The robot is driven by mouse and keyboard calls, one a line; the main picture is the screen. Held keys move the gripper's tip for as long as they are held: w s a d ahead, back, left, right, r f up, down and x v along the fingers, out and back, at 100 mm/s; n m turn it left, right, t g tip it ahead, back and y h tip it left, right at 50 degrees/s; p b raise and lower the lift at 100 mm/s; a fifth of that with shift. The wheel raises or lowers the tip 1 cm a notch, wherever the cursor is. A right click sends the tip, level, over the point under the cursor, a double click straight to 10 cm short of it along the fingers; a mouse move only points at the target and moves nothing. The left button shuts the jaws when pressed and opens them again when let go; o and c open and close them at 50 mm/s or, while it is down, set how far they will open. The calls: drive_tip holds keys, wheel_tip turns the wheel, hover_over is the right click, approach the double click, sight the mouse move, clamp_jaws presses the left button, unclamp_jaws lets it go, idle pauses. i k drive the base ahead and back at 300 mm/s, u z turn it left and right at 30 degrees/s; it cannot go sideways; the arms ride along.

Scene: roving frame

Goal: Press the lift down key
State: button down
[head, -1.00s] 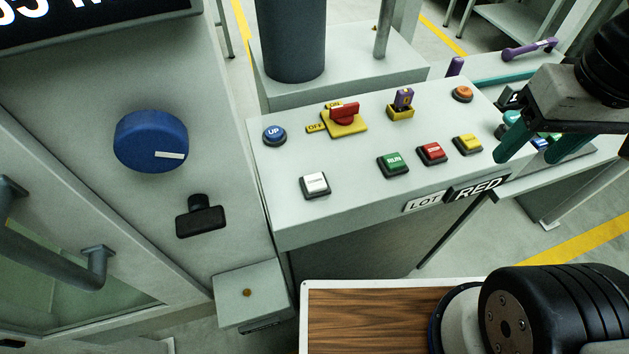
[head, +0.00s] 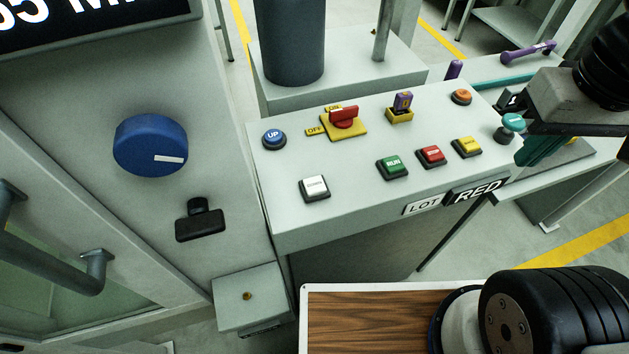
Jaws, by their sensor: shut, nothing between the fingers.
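The sloped control panel (head: 420,185) carries several keys. A blue round key (head: 274,138) marked UP is at its left. A white square key (head: 315,187) sits below it, its small lettering too blurred to read. A teal round key (head: 512,123) on a dark base is at the right end, its label unreadable too. I cannot tell which key is lift down. My gripper (head: 533,152), with teal fingers, is shut and empty, just right of the teal key. Whether it touches anything is unclear.
Green RUN (head: 393,166), red (head: 430,155), yellow (head: 467,146) and orange (head: 461,97) buttons share the panel. A red rotary switch (head: 343,115) and a purple key piece (head: 403,101) stand up from it. A blue knob (head: 150,145) is on the left cabinet.

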sight(314, 186)
drive_tip(key=u, duration=0.05)
drive_tip(key=k, duration=0.5)
drive_tip(key=z, duration=1.65)
drive_tip(key=i, duration=1.25)
drive_tip(key=u, duration=2.85)
